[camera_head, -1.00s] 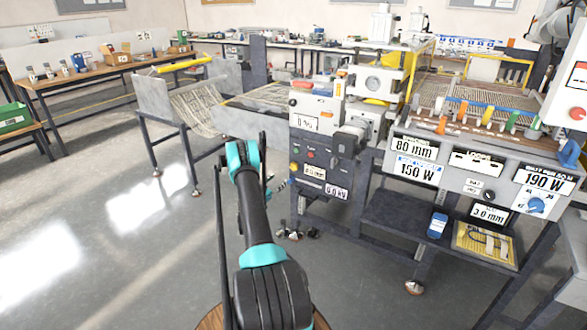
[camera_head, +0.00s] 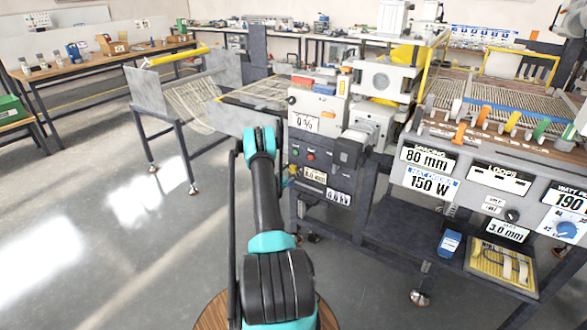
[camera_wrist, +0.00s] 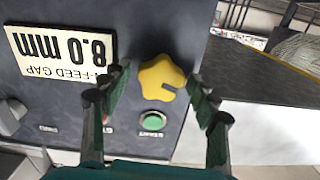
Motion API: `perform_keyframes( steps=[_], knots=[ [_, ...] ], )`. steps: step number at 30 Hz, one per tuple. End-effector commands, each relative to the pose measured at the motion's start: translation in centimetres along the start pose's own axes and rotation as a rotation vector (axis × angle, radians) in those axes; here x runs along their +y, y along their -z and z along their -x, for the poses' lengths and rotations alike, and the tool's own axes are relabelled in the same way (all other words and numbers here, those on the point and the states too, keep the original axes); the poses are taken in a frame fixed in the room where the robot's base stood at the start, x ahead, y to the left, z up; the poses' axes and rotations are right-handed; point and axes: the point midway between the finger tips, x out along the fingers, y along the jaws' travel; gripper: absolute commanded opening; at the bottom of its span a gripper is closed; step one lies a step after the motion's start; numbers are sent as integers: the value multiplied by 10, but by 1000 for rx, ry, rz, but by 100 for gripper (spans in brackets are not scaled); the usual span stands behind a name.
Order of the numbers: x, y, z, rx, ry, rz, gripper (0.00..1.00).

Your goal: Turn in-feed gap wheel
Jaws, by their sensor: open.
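The in-feed gap wheel is a yellow lobed knob (camera_wrist: 160,77) on the dark panel in the wrist view. My gripper (camera_wrist: 158,83) is open, with one finger on each side of the knob. I cannot tell whether either finger touches it. A white plate labelled in-feed gap (camera_wrist: 62,48) reads 8.0 mm and appears upside down left of the knob. This plate also shows on the machine in the head view (camera_head: 315,175). In the head view my arm reaches to the panel's left edge, and my fingers are mostly hidden behind it.
A green button (camera_wrist: 153,121) sits just below the wheel in the wrist view, close to my right finger. A grey knob (camera_wrist: 10,116) is at the left. The control console (camera_head: 470,175) stands right of the machine. Open floor (camera_head: 90,240) lies to the left.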

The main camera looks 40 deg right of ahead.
Motion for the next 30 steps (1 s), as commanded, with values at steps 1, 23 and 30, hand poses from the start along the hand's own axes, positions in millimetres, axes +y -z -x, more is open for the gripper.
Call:
perform_keyframes(
  steps=[1, 23, 30],
  knots=[
    [0, 0, 0, 0, 0, 0, 60],
    [0, 0, 0, 0, 0, 6, 10],
    [0, 0, 0, 0, 0, 77, 10]
  ],
)
